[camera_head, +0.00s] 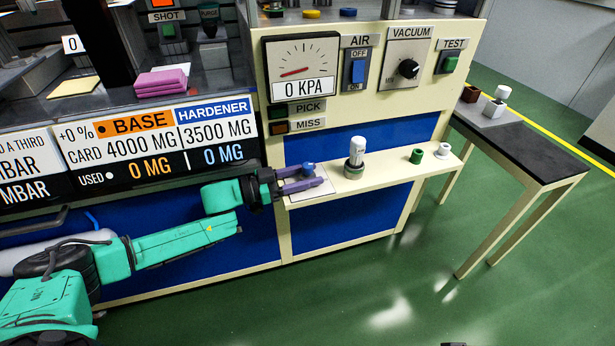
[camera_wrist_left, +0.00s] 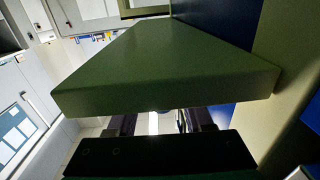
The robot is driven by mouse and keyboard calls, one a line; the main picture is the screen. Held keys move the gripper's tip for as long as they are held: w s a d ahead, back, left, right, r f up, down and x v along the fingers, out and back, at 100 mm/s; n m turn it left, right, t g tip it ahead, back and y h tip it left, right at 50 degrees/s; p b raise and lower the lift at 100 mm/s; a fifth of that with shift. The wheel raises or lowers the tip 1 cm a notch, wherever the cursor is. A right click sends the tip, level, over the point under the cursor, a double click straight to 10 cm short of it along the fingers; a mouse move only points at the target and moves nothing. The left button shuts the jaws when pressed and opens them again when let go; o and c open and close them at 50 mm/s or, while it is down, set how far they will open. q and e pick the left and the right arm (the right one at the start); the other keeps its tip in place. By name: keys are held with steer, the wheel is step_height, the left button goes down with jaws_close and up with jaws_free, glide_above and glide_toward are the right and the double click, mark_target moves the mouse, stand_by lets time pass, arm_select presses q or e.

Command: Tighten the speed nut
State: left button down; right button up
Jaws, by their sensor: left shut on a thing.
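My left gripper (camera_head: 303,180) reaches in from the left to the left end of the cream shelf (camera_head: 385,170). Its purple fingers are shut on a small blue part (camera_head: 308,168), which may be the speed nut; I cannot tell for sure. The part is over a white card on the shelf, and the fingers hide much of it. In the left wrist view the finger bases of the left gripper (camera_wrist_left: 156,124) show below a large olive-green slab (camera_wrist_left: 165,75), which hides the fingertips and the held part.
A panel with a gauge (camera_head: 302,66) reading 0 KPA is above. A black-topped side table (camera_head: 530,150) stands at right.

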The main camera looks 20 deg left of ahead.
mark_target(299, 177)
arm_select(q)
steer(key=shift+m+g, duration=0.3)
steer(key=shift+g, duration=0.1)
arm_select(e)
steer(key=shift+a+r, duration=0.1)
steer(key=shift+w, duration=0.1)
arm_select(q)
steer(key=shift+c, duration=1.5)
jaws_free()
steer(key=v, duration=0.2)
steer(key=shift+s+a+p, duration=0.15)
steer(key=shift+a+p, duration=0.15)
steer(key=shift+a, duration=0.05)
steer(key=shift+v, duration=2.4)
arm_select(e)
steer(key=shift+d+f, duration=0.4)
steer(key=shift+f, duration=0.25)
arm_select(q)
steer(key=shift+f, duration=0.1)
